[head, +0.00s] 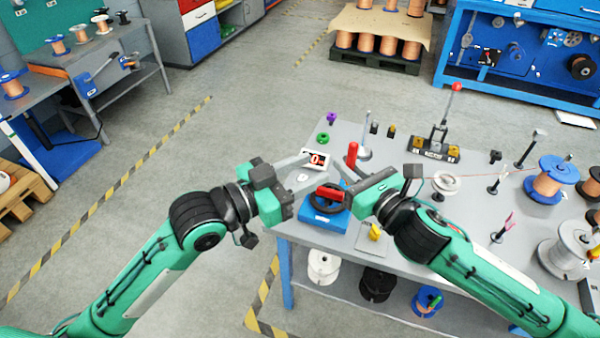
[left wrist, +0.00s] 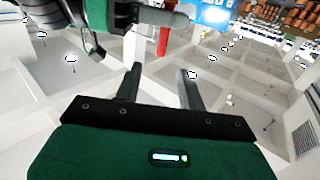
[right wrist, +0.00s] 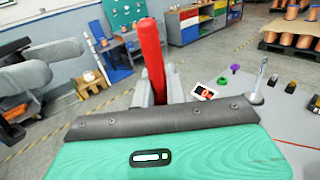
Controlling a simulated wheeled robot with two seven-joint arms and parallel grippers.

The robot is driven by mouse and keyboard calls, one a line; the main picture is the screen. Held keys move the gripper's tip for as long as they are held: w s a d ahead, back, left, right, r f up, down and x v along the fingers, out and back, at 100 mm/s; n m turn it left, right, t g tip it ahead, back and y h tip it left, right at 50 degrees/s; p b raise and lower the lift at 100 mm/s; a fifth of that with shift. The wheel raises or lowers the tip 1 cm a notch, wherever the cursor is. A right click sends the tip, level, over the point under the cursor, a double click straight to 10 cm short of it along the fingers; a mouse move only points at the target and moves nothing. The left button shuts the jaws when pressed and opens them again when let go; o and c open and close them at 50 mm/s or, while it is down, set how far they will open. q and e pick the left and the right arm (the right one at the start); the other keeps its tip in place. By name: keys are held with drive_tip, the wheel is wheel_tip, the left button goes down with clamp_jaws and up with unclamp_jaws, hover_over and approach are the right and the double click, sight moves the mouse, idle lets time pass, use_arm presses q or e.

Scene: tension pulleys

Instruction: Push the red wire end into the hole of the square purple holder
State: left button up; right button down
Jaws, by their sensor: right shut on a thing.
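The red wire end (head: 351,155) is a thick red rod standing up between the fingers of my right gripper (head: 338,180), which is shut on it. In the right wrist view the red rod (right wrist: 151,50) rises from between the fingers. The small purple holder (head: 331,118) stands at the table's far left corner, apart from the rod. It also shows in the right wrist view (right wrist: 235,68); its hole is too small to make out. My left gripper (head: 306,172) is open and empty, left of the rod. Its spread fingers show in the left wrist view (left wrist: 158,85).
A green holder (head: 322,138) stands just in front of the purple one. A small display (head: 316,160) lies near the left gripper's fingers. A blue device with a black wheel (head: 325,218) sits below the grippers. A metal post (head: 366,140) and a red-knobbed lever (head: 440,125) stand behind.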

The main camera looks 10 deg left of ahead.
sight(351, 152)
use_arm(q)
drive_tip(key=x, duration=1.1)
drive_tip(key=shift+w, duration=0.1)
drive_tip(key=shift+c, duration=0.2)
drive_tip(key=shift+f, duration=0.1)
clamp_jaws()
use_arm(e)
drive_tip(key=c, duration=1.4)
unclamp_jaws()
drive_tip(key=shift+o, duration=0.3)
